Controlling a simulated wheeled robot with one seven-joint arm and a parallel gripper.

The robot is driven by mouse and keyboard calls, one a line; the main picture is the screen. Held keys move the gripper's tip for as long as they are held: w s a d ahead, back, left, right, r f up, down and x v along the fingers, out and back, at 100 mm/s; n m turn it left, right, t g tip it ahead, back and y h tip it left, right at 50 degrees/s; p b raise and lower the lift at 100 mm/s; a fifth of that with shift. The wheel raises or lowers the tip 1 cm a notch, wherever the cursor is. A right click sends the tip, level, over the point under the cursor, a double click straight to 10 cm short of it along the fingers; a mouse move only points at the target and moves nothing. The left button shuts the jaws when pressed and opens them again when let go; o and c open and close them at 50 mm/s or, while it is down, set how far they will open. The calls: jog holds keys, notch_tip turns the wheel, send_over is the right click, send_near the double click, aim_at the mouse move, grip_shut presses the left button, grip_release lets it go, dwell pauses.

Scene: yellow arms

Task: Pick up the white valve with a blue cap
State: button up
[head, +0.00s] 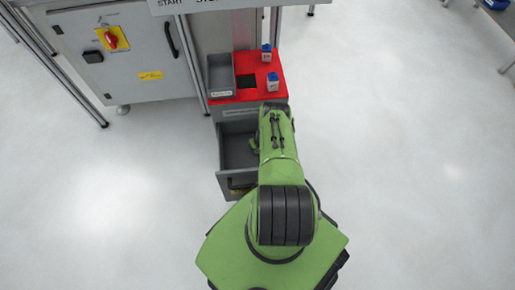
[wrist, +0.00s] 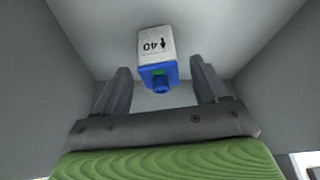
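A white valve with a blue cap (wrist: 155,47) lies inside a grey drawer in the wrist view, its cap toward my gripper and the marking "40" on its white side. My gripper (wrist: 160,70) is open, with one finger on each side of the valve and a visible gap to each. Whether the fingertips are level with the valve's body I cannot tell. In the head view my arm reaches over the open drawer (head: 234,153) and hides much of its inside; this valve cannot be made out there.
Two similar white valves with blue caps, a rear one (head: 266,53) and a front one (head: 273,82), stand on the red top (head: 250,65) above the drawer. A grey bin (head: 220,75) sits at its left. Drawer walls (wrist: 270,65) surround my gripper. A grey cabinet (head: 125,50) stands left.

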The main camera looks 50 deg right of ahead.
jog(key=c, duration=1.2)
